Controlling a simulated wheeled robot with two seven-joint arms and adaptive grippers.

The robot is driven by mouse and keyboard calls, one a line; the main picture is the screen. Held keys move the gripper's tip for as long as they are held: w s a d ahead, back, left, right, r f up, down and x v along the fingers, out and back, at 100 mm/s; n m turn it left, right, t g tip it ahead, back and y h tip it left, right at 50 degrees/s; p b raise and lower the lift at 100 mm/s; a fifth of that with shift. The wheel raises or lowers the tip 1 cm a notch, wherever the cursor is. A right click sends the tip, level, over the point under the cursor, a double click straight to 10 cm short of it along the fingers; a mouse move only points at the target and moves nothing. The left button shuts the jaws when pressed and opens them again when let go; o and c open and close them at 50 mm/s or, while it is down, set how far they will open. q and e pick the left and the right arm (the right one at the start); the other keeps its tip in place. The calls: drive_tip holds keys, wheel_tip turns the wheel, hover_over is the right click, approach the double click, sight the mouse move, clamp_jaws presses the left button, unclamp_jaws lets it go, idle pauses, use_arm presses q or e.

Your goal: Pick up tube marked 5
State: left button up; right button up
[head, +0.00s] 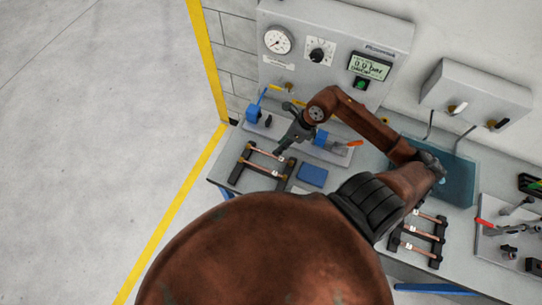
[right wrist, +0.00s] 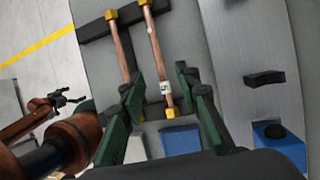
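The tube marked 5 (right wrist: 154,58) is a thin copper tube with brass ends and a white label, lying across dark rack bars in the right wrist view. An unmarked-looking second tube (right wrist: 123,52) lies beside it on the left. In the head view, the tubes' black rack (head: 239,172) is on the left of the bench. My right gripper (head: 279,150) points down over its right end. In the right wrist view the green fingers (right wrist: 165,112) are apart, with tube 5's labelled end appearing between them; contact is not visible. My left gripper (right wrist: 62,98) shows small at the left edge, its fingers unclear.
A blue block (head: 312,175) lies right of the rack. A blue-and-grey fixture (head: 254,113) stands behind it. A second tube rack (head: 436,262) is at the right, near a blue tray (head: 460,180). A gauge panel (head: 335,45) stands at the back.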

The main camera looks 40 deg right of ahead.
sight(272, 155)
drive_tip(key=shift+p+x, duration=0.75)
drive_tip(key=shift+x, duration=2.45)
drive_tip(key=shift+c, duration=0.5)
drive_tip(key=shift+r, duration=0.1)
clamp_jaws()
